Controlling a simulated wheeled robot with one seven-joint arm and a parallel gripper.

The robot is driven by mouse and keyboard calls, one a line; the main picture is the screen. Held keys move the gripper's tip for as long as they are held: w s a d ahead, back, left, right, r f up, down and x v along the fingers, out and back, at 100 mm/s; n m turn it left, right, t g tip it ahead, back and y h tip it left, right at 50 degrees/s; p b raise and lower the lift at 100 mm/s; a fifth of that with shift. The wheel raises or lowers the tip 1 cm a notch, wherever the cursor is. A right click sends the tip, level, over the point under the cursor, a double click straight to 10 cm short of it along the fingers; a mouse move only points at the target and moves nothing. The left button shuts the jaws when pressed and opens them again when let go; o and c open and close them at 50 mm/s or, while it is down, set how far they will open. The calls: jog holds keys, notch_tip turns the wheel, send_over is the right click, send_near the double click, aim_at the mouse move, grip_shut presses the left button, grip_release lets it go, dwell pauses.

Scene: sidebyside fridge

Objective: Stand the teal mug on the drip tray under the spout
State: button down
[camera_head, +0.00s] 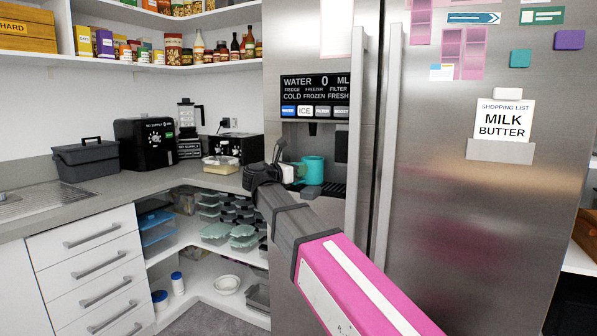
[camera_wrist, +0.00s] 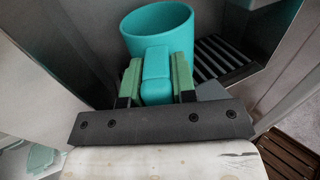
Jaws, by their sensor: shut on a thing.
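The teal mug (camera_head: 313,169) is upright in the dispenser recess of the steel fridge in the head view. In the wrist view the mug (camera_wrist: 158,28) shows its open, empty-looking mouth, and its handle points toward my gripper. My gripper (camera_wrist: 157,78) is shut on the handle, with a green finger pad on each side. In the head view my gripper (camera_head: 292,172) reaches in from the left of the recess. The slatted dark drip tray (camera_wrist: 222,58) lies behind and to the right of the mug. Whether the mug's base touches the tray is hidden.
The dispenser panel (camera_head: 315,97) is above the recess. A long vertical fridge handle (camera_head: 357,130) stands just right of it. A counter (camera_head: 110,185) with a dark toolbox (camera_head: 86,158) and black appliances is at left. The recess walls are close around the mug.

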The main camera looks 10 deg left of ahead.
jog(key=shift+f, duration=0.15)
jog(key=c, duration=0.9)
grip_release()
jog(key=shift+f, duration=0.1)
jog(key=v, duration=1.2)
